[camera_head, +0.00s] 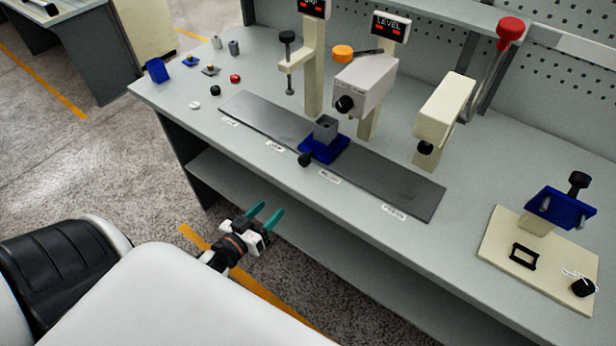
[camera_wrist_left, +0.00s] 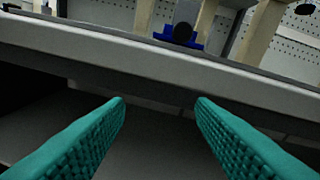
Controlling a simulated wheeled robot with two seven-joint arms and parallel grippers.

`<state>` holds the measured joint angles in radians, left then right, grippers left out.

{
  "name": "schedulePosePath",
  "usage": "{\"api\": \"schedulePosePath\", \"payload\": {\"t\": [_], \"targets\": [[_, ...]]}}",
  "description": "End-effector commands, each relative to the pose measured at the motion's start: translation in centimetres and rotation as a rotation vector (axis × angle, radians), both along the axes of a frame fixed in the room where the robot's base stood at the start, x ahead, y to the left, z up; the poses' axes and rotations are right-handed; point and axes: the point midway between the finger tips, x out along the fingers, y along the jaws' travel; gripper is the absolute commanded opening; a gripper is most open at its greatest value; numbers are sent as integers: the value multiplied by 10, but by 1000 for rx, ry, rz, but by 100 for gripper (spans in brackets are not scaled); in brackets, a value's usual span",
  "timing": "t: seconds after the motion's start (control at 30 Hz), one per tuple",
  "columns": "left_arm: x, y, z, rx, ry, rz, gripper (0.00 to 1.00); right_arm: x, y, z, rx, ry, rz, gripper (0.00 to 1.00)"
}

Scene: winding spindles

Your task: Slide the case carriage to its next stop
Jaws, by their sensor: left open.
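The case carriage is a blue block (camera_head: 324,149) with a grey square case (camera_head: 326,129) on top and a black knob (camera_head: 305,160) at its front. It sits on the dark flat rail (camera_head: 395,187), near the middle, between small white labels. In the left wrist view the blue carriage (camera_wrist_left: 168,39) shows small at the top, beyond the bench edge. My left gripper (camera_head: 264,216) is open and empty, in front of the bench and below its top, well apart from the carriage. Its teal fingers (camera_wrist_left: 160,104) are spread in the left wrist view. My right gripper is not in view.
Posts with displays (camera_head: 390,27) and a cream press body (camera_head: 444,120) with a red-knobbed lever (camera_head: 509,29) stand behind the rail. Small parts lie at the left end. A cream fixture plate (camera_head: 500,250) is at the right. The bench front edge (camera_wrist_left: 230,84) lies ahead of my left gripper.

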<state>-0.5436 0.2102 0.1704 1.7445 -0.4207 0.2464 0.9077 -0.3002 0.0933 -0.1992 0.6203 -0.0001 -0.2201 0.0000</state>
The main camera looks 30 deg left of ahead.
Motion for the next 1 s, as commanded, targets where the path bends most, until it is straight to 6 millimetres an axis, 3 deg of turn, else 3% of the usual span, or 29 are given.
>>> {"api": "schedulePosePath", "payload": {"t": [0.03, 0.1, 0.2, 0.37, 0.53, 0.8, 1.0], "targets": [[3, 0, 24, -5, -57, -19, 50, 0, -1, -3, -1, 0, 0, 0], [5, -2, 46, -17, -107, -38, 50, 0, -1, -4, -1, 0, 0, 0], [7, -3, 62, -24, -141, -53, 50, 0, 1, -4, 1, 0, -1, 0], [25, -5, 66, -27, -146, -54, 50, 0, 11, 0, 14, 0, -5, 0], [58, -7, 67, -26, -147, -53, 50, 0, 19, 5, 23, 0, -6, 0], [107, -11, 65, -27, -144, -51, 50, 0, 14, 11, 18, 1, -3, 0], [123, -13, 64, -26, -141, -52, 50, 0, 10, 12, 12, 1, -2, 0]]}}
